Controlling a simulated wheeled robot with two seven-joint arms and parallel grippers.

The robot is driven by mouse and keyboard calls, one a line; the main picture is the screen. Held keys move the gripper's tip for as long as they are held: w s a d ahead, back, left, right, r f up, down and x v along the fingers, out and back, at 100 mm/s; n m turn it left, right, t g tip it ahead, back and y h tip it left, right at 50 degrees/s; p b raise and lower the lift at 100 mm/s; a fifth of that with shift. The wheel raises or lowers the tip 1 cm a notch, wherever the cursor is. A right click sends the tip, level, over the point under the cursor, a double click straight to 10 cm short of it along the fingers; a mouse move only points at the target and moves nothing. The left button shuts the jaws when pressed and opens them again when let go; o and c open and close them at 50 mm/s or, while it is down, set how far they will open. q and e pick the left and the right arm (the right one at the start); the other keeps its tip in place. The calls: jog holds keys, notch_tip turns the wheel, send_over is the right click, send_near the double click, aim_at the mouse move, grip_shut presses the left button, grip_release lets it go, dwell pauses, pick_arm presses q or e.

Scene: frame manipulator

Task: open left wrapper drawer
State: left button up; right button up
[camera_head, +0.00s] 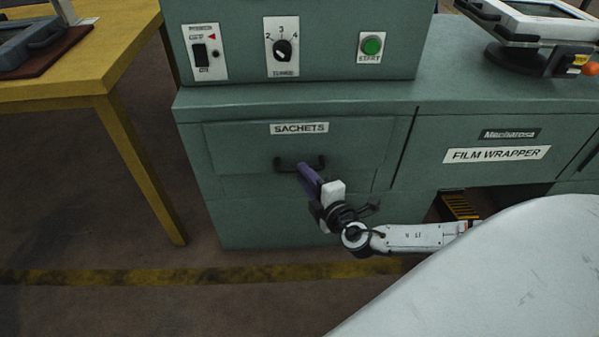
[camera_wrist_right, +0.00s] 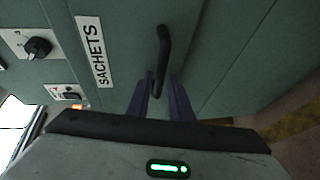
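The left wrapper drawer (camera_head: 235,150) is a green front labelled SACHETS, and it looks flush with the cabinet. Its dark bar handle (camera_head: 284,163) sits below the label; in the right wrist view the handle (camera_wrist_right: 165,45) runs upright in the picture. My right gripper (camera_head: 304,167) reaches the handle's middle from the front right. In the right wrist view its two purple fingers (camera_wrist_right: 160,78) stand apart, with part of the handle at the gap between their tips. I cannot tell whether they touch it. My left gripper is not in view.
Above the drawer is a control box (camera_head: 325,50) with a switch, dial and green button. The cabinet continues right with a FILM WRAPPER label (camera_head: 497,154). A yellow table (camera_head: 110,65) stands at left. The floor (camera_head: 120,235) before the drawer is clear at left.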

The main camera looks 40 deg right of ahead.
jog(key=shift+b+x, duration=0.3)
jog(key=shift+x, duration=1.5)
grip_shut()
